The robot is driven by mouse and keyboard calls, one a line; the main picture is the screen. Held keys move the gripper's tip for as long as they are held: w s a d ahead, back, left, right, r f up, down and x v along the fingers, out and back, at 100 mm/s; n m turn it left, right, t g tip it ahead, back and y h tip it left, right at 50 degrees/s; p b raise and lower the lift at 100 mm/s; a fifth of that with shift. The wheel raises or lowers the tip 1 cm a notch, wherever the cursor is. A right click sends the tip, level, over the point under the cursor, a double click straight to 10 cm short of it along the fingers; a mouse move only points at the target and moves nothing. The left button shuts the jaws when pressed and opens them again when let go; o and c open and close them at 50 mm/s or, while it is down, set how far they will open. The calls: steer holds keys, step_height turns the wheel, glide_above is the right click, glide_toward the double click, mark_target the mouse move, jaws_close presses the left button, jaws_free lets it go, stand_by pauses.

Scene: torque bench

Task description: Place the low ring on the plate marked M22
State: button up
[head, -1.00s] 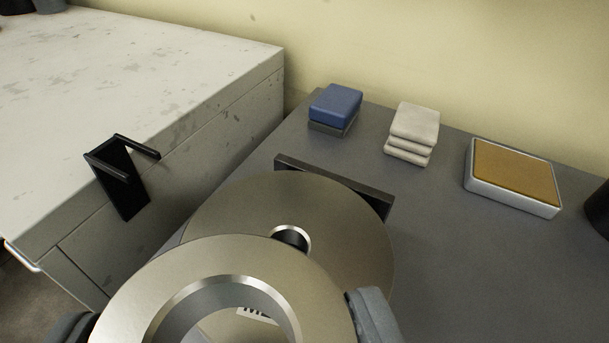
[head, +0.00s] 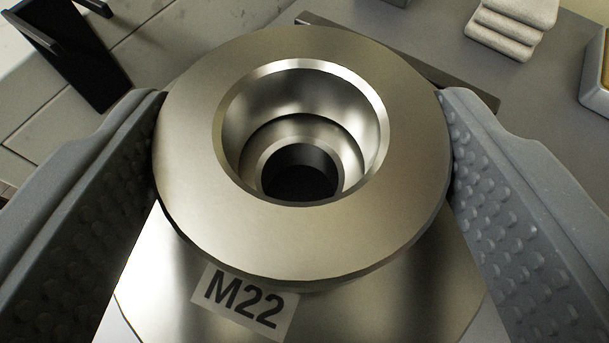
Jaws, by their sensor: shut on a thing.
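The low ring (head: 300,236) is a wide metal ring with a large bore. My gripper (head: 302,132) is shut on it, with one ribbed grey jaw against each side. The metal plate (head: 410,285) lies beneath the ring and carries a white M22 label (head: 244,300) at its front. The ring covers most of the plate. I cannot tell whether the ring touches it or is just above it.
A dark bar (head: 455,84) stands behind the plate. Folded pale cloths (head: 510,25) are at the back right, and the edge of a tray (head: 596,92) shows at the right. A black bracket (head: 75,55) is at the upper left.

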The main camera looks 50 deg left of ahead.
stand_by(0.3)
steer(key=o, duration=1.4)
